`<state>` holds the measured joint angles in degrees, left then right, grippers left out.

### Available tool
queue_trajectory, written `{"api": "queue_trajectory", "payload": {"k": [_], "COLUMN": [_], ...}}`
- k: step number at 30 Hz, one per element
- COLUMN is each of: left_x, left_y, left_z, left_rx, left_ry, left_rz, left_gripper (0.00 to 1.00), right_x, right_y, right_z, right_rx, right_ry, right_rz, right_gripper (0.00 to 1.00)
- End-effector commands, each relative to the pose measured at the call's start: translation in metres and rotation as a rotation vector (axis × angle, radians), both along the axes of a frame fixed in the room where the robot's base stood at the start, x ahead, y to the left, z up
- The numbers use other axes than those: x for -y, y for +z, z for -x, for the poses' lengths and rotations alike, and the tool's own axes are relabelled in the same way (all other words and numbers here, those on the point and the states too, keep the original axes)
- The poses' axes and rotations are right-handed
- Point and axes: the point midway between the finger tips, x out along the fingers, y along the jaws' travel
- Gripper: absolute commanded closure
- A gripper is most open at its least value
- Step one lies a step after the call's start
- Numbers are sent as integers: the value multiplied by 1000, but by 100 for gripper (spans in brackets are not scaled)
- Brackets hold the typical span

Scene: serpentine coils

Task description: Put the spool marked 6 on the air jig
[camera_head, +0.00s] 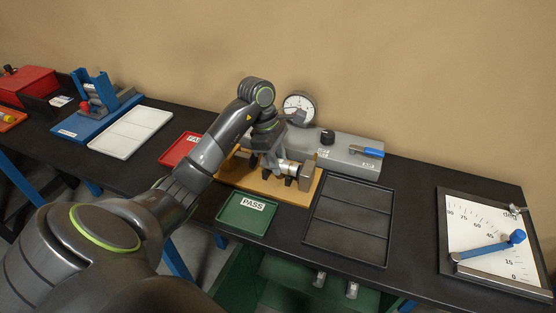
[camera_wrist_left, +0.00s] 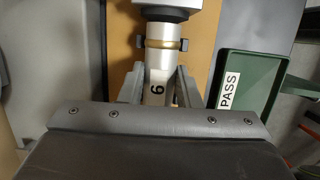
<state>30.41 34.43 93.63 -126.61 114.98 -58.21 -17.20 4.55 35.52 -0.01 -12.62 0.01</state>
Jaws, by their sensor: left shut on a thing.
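The spool marked 6 (camera_wrist_left: 158,70) is a silver cylinder with a gold band. My left gripper (camera_wrist_left: 158,88) is shut on it, one finger on each side, and the 6 faces the wrist camera. In the head view the spool (camera_head: 289,167) lies level over the tan base of the air jig (camera_head: 233,174), with my left gripper (camera_head: 276,166) at its left part. Its far end meets or lies close to a grey block (camera_head: 308,170); I cannot tell whether it rests on the small dark supports below. My right gripper is not in view.
A grey box (camera_head: 345,154) with a blue lever and a dial gauge (camera_head: 299,108) stand behind the jig. A green PASS tray (camera_head: 247,214) and an empty dark tray (camera_head: 350,222) lie in front. A red tray (camera_head: 180,149) is left; an angle plate (camera_head: 490,240) is right.

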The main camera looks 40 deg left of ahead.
Motion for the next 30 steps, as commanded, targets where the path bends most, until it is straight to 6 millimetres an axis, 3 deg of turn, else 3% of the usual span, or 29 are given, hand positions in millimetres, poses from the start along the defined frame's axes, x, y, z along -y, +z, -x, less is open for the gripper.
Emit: {"api": "queue_trajectory", "payload": {"k": [13,14,18,30], "left_x": [0,0,0,-1], "left_y": [-4,-4,-4,1], "left_z": [0,0,0,0], "left_rx": [1,1,1,0], "left_ry": [0,0,0,1], "left_rz": [0,0,0,-1], "left_gripper": [100,66,48,45], "right_x": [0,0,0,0], "right_y": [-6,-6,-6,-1], "right_z": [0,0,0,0], "right_rx": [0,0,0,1], "right_ry": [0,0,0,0], "right_rz": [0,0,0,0], "right_gripper": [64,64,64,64]}}
